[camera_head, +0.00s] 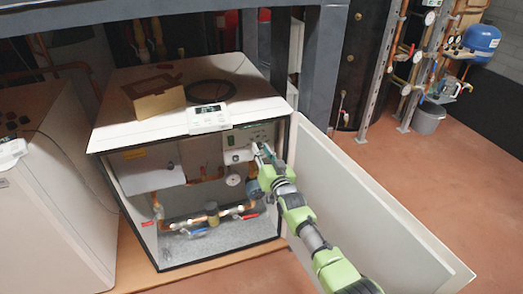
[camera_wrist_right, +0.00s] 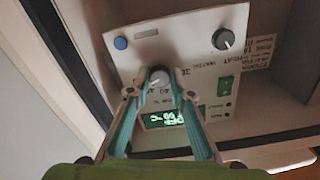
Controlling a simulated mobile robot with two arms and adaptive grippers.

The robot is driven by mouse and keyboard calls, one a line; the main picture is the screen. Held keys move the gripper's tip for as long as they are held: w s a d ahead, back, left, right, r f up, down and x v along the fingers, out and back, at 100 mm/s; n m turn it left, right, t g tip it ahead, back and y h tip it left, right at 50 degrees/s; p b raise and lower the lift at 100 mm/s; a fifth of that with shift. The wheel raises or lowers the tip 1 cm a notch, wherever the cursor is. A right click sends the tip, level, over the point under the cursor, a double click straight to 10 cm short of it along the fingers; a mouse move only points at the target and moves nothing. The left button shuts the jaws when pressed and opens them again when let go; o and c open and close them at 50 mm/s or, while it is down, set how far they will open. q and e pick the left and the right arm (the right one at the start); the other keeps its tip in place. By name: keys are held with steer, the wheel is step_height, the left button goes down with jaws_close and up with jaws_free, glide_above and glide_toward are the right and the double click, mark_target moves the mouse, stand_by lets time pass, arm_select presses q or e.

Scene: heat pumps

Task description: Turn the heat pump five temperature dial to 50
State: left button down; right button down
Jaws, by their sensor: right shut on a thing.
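The heat pump (camera_head: 184,130) is a white cabinet with its front door open. Its control panel (camera_head: 237,141) sits inside at the upper right. In the right wrist view the panel (camera_wrist_right: 190,45) appears rotated, with a grey dial (camera_wrist_right: 158,76) above a lit green display (camera_wrist_right: 163,119); the digits are hard to read. My right gripper (camera_wrist_right: 156,90) has its two fingers on either side of this dial and is shut on it. In the head view my right gripper (camera_head: 259,150) reaches the panel. My left gripper is not in view.
A second dial (camera_wrist_right: 223,39), a blue button (camera_wrist_right: 121,43) and a green switch (camera_wrist_right: 225,86) are on the panel. The open door (camera_head: 360,205) stands right of my arm. A cardboard box (camera_head: 155,97) and a white controller (camera_head: 208,118) lie on top. Pipes and valves (camera_head: 212,218) fill the lower cabinet.

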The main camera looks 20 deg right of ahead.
steer(key=shift+m, duration=0.7)
steer(key=c, duration=1.8)
jaws_free()
steer(key=s, duration=1.2)
steer(key=shift+d, duration=0.2)
